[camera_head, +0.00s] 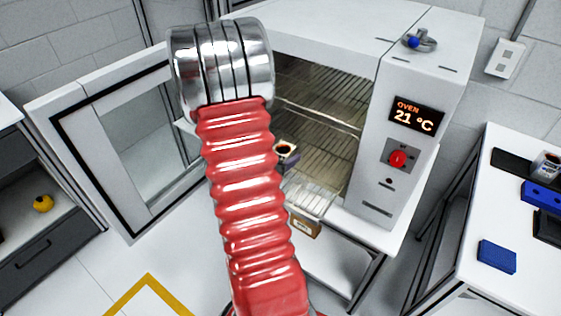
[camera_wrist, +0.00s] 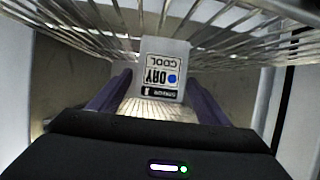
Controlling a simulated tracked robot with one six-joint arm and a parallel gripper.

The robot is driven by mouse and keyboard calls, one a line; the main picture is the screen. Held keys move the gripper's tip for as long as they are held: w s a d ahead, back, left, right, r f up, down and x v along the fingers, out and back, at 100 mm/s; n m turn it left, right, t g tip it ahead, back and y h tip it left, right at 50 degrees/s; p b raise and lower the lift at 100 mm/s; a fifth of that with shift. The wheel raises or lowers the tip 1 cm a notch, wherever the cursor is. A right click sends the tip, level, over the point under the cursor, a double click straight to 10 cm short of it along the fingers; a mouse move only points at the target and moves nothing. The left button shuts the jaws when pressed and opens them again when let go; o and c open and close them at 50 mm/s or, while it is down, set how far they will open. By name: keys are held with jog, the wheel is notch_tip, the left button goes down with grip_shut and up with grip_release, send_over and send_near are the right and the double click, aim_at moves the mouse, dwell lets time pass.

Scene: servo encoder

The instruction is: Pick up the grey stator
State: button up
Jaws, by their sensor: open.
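A grey ring-like part with a blue knob (camera_head: 419,41) lies on top of the oven in the head view; it may be the grey stator, but I cannot be sure. My gripper (camera_wrist: 158,88) shows in the wrist view, open, with a dark finger on each side. A pale box with an upside-down "keep dry, cool" label (camera_wrist: 161,70) shows between the fingers, and I cannot tell whether they touch it. In the head view my red arm hides much of the oven's opening, and the gripper is not clearly seen there.
The oven (camera_head: 455,60) has its door (camera_head: 100,80) swung open to the left. Wire racks (camera_head: 325,115) are inside, and bars (camera_wrist: 240,40) cross the top of the wrist view. A white bench (camera_head: 530,240) at right holds a blue block (camera_head: 497,256).

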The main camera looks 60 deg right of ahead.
aim_at(286, 150)
jog(key=shift+x, duration=2.6)
jog(key=shift+f, duration=0.1)
jog(key=shift+c, duration=0.6)
jog(key=c, duration=1.5)
